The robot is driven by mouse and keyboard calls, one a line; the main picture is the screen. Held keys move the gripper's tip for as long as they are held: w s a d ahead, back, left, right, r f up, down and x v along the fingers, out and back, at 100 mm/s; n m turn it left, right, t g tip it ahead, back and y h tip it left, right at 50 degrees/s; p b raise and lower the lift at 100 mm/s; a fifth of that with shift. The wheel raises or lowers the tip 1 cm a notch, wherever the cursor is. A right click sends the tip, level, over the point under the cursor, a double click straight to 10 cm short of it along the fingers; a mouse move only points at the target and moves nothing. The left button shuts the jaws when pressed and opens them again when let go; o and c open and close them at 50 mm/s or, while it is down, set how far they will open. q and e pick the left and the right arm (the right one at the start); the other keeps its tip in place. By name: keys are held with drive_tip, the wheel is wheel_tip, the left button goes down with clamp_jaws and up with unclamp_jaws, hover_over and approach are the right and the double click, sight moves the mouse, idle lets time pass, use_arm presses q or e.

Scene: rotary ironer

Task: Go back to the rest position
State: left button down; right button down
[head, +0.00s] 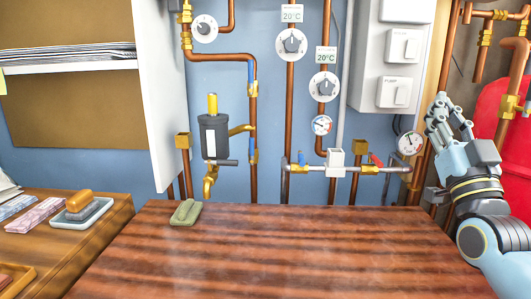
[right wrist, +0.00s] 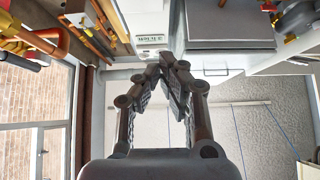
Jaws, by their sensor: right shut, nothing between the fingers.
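My right gripper (head: 445,112) is raised at the right side of the head view, above the right end of the wooden worktop and in front of the copper pipes. Its fingers point up. In the right wrist view the fingertips (right wrist: 163,72) meet, with nothing between them. My left gripper is not in view.
The wooden worktop (head: 290,250) is mostly clear, with a green sponge-like block (head: 186,212) at its back left. Valves, dials and pipes line the blue wall. A red tank (head: 500,150) stands behind my right arm. A side table with a soap dish (head: 82,212) is at left.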

drive_tip(key=s+a+f+n+g+y, duration=0.1)
drive_tip(key=s+a+f+g, duration=0.15)
drive_tip(key=f+g, duration=0.45)
drive_tip(key=s+a+f+n+g+y, duration=0.15)
drive_tip(key=s+f+g, duration=0.25)
drive_tip(key=f, duration=0.7)
drive_tip(key=s+f+g, duration=0.2)
drive_tip(key=s, duration=0.2)
drive_tip(key=s+f+g, duration=0.2)
drive_tip(key=s+f, duration=0.1)
drive_tip(key=s+f+g+h, duration=0.1)
drive_tip(key=s+f+g, duration=0.1)
drive_tip(key=s, duration=0.2)
drive_tip(key=shift+s+d+f+m, duration=0.15)
drive_tip(key=shift+s+f+m, duration=0.15)
drive_tip(key=shift+f+m, duration=0.05)
drive_tip(key=s+d+f+g+h, duration=0.15)
drive_tip(key=s+g, duration=0.35)
drive_tip(key=s, duration=0.9)
drive_tip(key=s+d+f+m+g, duration=0.1)
drive_tip(key=s+f, duration=0.1)
drive_tip(key=f, duration=1.3)
drive_tip(key=s+d+f+g, duration=0.1)
drive_tip(key=s+d+f, duration=0.1)
drive_tip(key=f, duration=1.3)
drive_tip(key=s+f+g, duration=0.1)
drive_tip(key=s+f, duration=1.1)
drive_tip(key=s, duration=0.5)
drive_tip(key=shift+d+f, duration=0.2)
drive_tip(key=shift+f, duration=0.2)
